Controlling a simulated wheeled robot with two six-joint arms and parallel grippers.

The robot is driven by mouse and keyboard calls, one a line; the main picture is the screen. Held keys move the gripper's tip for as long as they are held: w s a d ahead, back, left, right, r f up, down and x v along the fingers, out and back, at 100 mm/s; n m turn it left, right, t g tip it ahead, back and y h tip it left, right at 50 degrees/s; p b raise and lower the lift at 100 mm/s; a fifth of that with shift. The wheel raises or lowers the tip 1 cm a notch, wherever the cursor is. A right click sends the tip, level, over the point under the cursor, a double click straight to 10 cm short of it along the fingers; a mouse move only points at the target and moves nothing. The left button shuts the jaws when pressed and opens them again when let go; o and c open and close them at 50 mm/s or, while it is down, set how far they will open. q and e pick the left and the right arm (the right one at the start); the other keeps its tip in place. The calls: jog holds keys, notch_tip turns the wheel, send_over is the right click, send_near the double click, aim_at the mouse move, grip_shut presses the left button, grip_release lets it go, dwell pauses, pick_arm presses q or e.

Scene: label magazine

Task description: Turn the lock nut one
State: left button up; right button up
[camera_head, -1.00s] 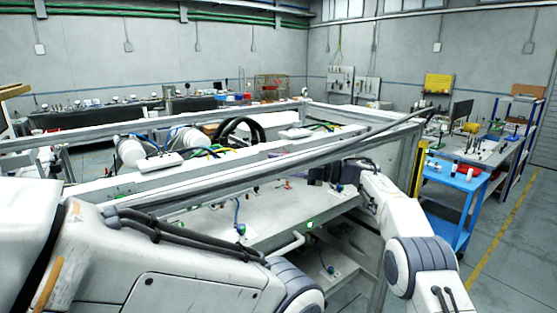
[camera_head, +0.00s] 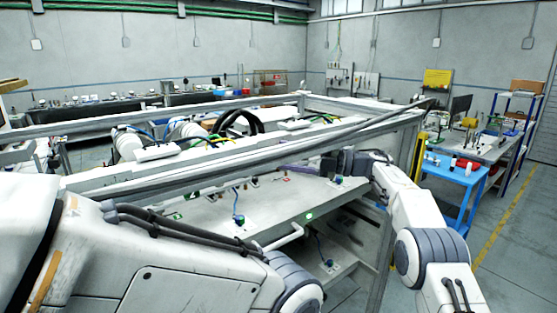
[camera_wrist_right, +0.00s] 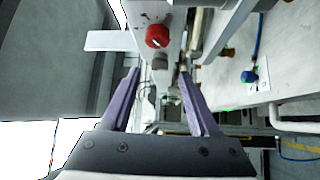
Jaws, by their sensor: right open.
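My right gripper (camera_wrist_right: 160,75) is open, its two purple fingers apart with nothing gripped between them. In the head view the right gripper (camera_head: 297,168) reaches leftward over the pale bench panel (camera_head: 225,225) inside the metal frame. In the right wrist view a red knob (camera_wrist_right: 158,37) sits on a pale block beyond the fingertips, apart from them. I cannot tell which part is lock nut one. My left arm crosses the lower left of the head view, but its gripper does not show.
A grey metal frame rail (camera_head: 250,160) crosses in front of the panel. A blue-capped fitting with a cable (camera_head: 239,219) and a white bent handle (camera_head: 285,237) stand at the panel's near side.

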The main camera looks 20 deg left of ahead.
jog(key=d+b, duration=0.1)
jog(key=d, duration=0.6)
jog(key=shift+w+f, duration=0.35)
jog(key=shift+w, duration=0.05)
